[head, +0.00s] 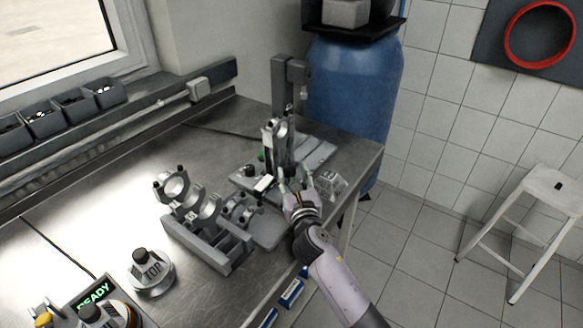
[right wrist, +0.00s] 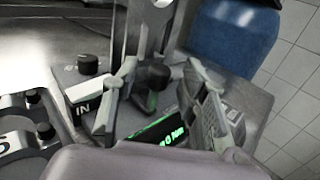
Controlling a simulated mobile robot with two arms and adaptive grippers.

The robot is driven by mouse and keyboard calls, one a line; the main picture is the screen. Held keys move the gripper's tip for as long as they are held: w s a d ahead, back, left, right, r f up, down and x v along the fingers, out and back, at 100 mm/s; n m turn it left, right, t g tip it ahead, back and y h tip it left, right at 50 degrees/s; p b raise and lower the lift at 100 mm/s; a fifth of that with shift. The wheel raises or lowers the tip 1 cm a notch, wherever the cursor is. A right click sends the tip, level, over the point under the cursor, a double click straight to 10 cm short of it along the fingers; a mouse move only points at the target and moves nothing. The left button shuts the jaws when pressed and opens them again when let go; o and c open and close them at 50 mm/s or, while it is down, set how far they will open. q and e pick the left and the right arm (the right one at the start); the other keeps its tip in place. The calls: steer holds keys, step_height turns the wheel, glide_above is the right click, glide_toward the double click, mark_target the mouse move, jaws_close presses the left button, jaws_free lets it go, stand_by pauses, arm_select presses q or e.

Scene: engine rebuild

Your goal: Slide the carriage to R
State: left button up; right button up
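A press-like fixture with a grey upright (head: 278,95) stands at the far end of the bench. A metal piece with a ring on top (head: 280,130) stands in front of the upright; I cannot tell for certain which part is the carriage. My right gripper (head: 296,182) is at the front of the fixture's base. In the right wrist view my right gripper (right wrist: 161,66) is open, its fingers on either side of a black knob (right wrist: 153,76). I cannot tell whether they touch it. A white "IN" label (right wrist: 84,107) lies left of the fingers. No R mark is readable. My left gripper is out of view.
A rack of connecting rods (head: 208,240) stands nearer on the bench. A "TOP" weight-like piece (head: 150,272) and a "READY" display (head: 94,292) are at the lower left. A clear block (head: 328,184) sits right of the gripper, near the bench edge. A blue drum (head: 355,90) stands behind.

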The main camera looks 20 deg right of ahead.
steer(key=shift+w+d, duration=0.2)
steer(key=shift+w, duration=1.2)
jaws_close()
